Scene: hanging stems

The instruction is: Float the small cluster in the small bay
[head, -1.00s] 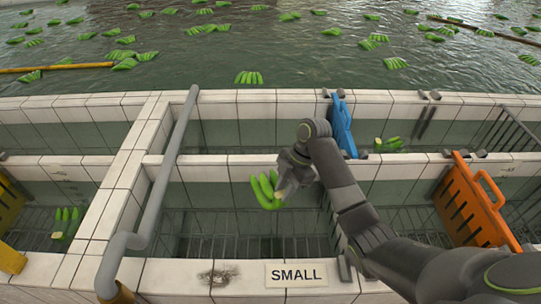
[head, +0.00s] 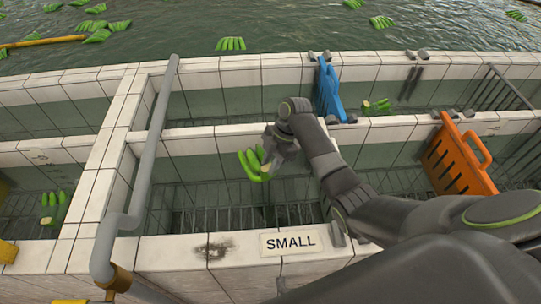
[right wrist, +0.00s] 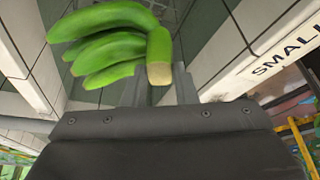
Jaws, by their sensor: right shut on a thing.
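A small green banana cluster (head: 252,163) hangs from my right gripper (head: 272,158), which is shut on its pale cut crown. In the right wrist view the cluster (right wrist: 108,42) shows several green fingers pointing left, with the crown (right wrist: 159,72) between the jaws. The cluster is held over the small bay, the tiled basin behind the SMALL sign (head: 291,242). The bay's barred floor (head: 215,205) shows below it, and the cluster looks apart from the walls. My left gripper is not in view.
A grey pipe (head: 158,140) runs along the bay's left side. An orange slotted gate (head: 455,160) stands to the right, and a blue gate (head: 328,92) behind. Other clusters lie in the left bay (head: 54,208) and back bay (head: 376,106). Several more float in the far pool (head: 230,43).

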